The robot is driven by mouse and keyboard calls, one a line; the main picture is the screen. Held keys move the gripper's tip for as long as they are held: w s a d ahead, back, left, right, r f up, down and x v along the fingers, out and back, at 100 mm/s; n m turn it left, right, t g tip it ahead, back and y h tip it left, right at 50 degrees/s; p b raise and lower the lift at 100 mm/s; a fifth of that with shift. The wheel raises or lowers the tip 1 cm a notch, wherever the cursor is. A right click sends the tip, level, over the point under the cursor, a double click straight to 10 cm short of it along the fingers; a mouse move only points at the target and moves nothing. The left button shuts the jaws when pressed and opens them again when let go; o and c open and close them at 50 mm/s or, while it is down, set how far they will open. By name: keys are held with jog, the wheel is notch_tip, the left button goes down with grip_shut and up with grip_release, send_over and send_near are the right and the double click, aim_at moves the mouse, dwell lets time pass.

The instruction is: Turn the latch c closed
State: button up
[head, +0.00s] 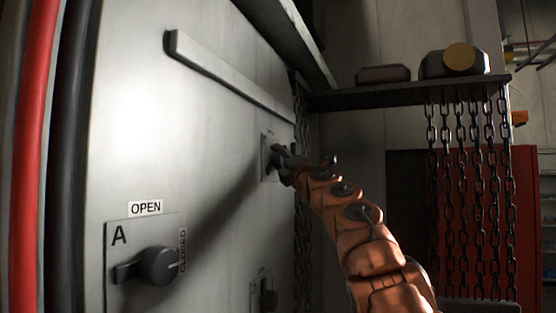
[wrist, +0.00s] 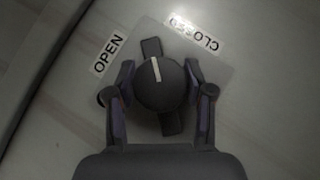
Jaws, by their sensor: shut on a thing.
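The latch my gripper holds is a round dark knob (wrist: 160,97) with a bar through it and a white mark, on a pale plate (wrist: 225,75). Its letter is hidden, so I cannot read whether it is c. In the wrist view the white mark points up, between the OPEN label (wrist: 107,53) and the CLOSED label (wrist: 195,33). My gripper (wrist: 160,72) is shut on the knob, with one finger on each side. In the head view my gripper (head: 281,158) reaches the grey panel and hides most of this latch; its plate (head: 266,160) shows at the edge.
Latch A (head: 160,265) is on the panel at lower left, and another knob (head: 268,295) is low by the panel's right edge. A raised bar (head: 230,75) slants above my gripper. Chains (head: 465,190) hang from a shelf (head: 400,95) at right, before a red surface.

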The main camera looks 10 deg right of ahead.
jog(key=shift+d, duration=0.1)
dwell(0.4)
jog(key=o, duration=1.2)
jog(key=shift+w, duration=0.1)
jog(key=shift+s, duration=0.2)
jog(key=shift+s+f, duration=0.3)
jog(key=shift+f, duration=0.05)
jog(key=shift+v, duration=5.45)
jog(key=shift+r, duration=0.1)
